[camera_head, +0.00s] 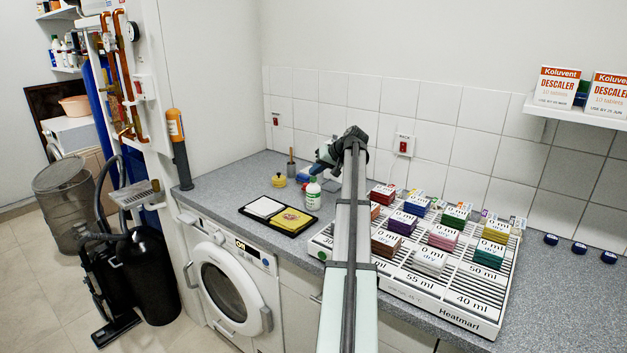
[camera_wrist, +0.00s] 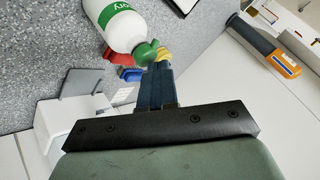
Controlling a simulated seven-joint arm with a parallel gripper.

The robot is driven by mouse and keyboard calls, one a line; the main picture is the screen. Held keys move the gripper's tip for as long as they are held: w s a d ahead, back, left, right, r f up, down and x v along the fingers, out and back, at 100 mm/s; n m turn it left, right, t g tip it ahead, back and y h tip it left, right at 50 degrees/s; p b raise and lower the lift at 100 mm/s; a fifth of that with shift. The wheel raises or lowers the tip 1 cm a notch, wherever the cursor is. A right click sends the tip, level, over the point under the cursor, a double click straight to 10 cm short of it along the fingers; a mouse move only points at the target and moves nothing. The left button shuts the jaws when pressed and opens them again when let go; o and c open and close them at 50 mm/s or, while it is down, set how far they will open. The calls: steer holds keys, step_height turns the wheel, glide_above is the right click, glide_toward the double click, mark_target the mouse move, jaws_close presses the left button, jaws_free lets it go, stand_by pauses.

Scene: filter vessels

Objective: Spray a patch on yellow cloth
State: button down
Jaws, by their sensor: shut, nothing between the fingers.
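A yellow cloth (camera_head: 291,222) lies on the right part of a black tray (camera_head: 272,231), beside a white cloth (camera_head: 264,207). Faint reddish marks show on the yellow cloth. A white bottle with a green label (camera_head: 313,194) stands upright just behind the tray's right end. In the wrist view the white bottle (camera_wrist: 124,30) with its green top (camera_wrist: 146,52) is just beyond my fingertips. My gripper (camera_head: 322,163) is above and behind the bottle in the head view. Its fingers (camera_wrist: 158,70) are together and empty. Whether they touch the bottle's top, I cannot tell.
A yellow pot (camera_head: 278,181) and a grey cylinder (camera_head: 291,162) stand behind the tray. A white slatted rack (camera_head: 470,318) with coloured blocks fills the counter at right. My arm crosses the middle. An orange canister (camera_head: 175,125) is on the left wall. Bare counter (camera_head: 215,190) lies left of the tray.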

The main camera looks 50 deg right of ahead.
steer(key=shift+r, duration=1.05)
steer(key=shift+r, duration=3)
steer(key=shift+f, duration=3)
steer(key=shift+f, duration=0.2)
stand_by(0.5)
steer(key=shift+f, duration=0.25)
